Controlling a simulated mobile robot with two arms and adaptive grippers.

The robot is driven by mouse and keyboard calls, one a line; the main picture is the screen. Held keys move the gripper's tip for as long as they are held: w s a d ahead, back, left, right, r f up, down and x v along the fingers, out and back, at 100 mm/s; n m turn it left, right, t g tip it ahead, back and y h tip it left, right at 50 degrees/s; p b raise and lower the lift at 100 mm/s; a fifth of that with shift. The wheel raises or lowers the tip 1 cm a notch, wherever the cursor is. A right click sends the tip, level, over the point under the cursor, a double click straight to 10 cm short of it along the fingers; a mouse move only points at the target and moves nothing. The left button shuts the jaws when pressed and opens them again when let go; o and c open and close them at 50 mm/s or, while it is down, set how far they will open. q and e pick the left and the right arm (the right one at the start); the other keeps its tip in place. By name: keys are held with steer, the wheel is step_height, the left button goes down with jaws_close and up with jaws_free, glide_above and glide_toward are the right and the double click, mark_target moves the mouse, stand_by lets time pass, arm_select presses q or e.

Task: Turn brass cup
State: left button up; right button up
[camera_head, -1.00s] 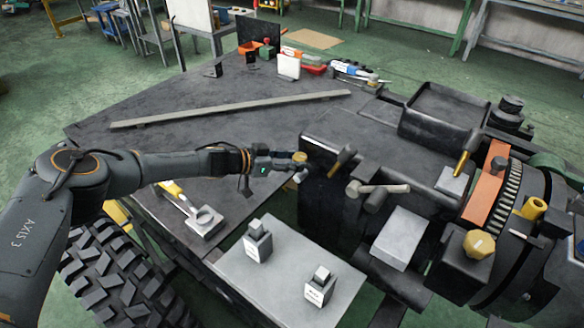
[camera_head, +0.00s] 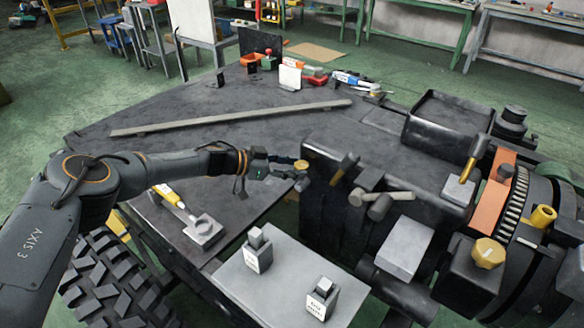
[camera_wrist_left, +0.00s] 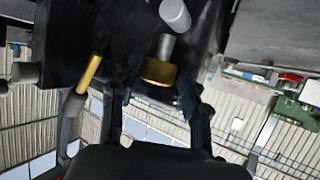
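A small brass cup (camera_head: 301,164) sits at the left end of the dark machine block, above a short grey cylinder. My left gripper (camera_head: 284,167) reaches it from the left, with its fingertips beside the cup. In the left wrist view the brass cup (camera_wrist_left: 158,72) shows between and beyond the two dark fingers (camera_wrist_left: 158,118). Contact cannot be made out in the head view. My right gripper is not in view.
A brass-tipped lever (camera_head: 344,168) and a grey T-handle (camera_head: 382,200) stand right of the cup. A grey plate (camera_head: 285,285) with two small blocks lies in front. A long bar (camera_head: 230,117) lies on the dark table behind. A yellow-handled tool (camera_head: 168,195) lies near the arm.

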arm_select(q)
steer(key=v, duration=1.2)
